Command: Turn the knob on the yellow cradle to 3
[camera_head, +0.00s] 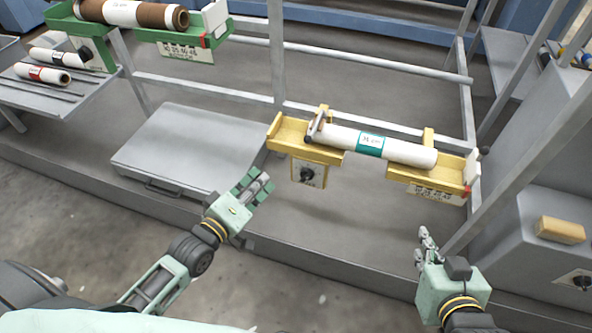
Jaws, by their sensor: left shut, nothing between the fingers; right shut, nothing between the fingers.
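The yellow cradle (288,143) is fixed on the grey frame in the middle of the head view. It holds a white roll (408,152) with a teal label. A black knob (306,174) sits on a pale dial plate under the cradle's left end. The dial marks are too small to read. My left gripper (262,180) is shut and empty, left of the knob and apart from it. My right gripper (422,240) is shut and empty, below the cradle's right end and apart from it.
A green cradle (150,35) with a brown and white roll stands at upper left, with its own knob (86,53). A grey flat box (190,145) lies behind my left gripper. A grey cabinet with a tan block (560,230) stands at right. Frame posts rise around the yellow cradle.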

